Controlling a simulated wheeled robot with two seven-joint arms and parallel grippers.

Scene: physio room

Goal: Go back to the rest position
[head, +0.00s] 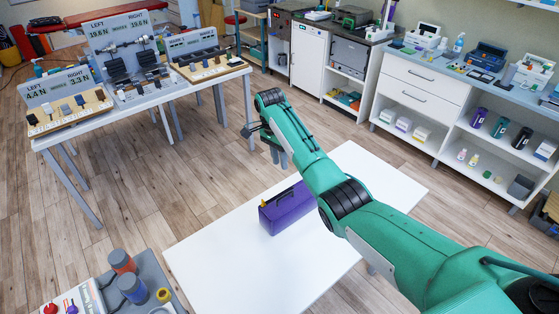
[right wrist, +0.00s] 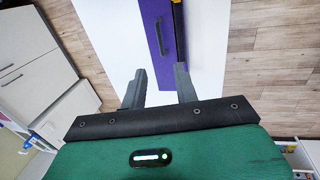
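My right arm reaches in from the lower right of the head view. Its gripper (head: 277,152) hangs above the far edge of the white table, pointing down. In the right wrist view the two grey fingers of the right gripper (right wrist: 160,88) stand apart with nothing between them. A purple box (head: 288,207) with a dark handle sits on the white table (head: 235,262), partly hidden behind my arm. The purple box also shows in the right wrist view (right wrist: 172,45), beyond the fingers and apart from them. My left gripper is in neither view.
A table with force displays (head: 120,35) and small fixtures stands at the back left. White cabinets (head: 425,85) with bottles and devices line the right wall. A grey stand (head: 150,270) with coloured cylinders is at the lower left. Wooden floor lies open between the tables.

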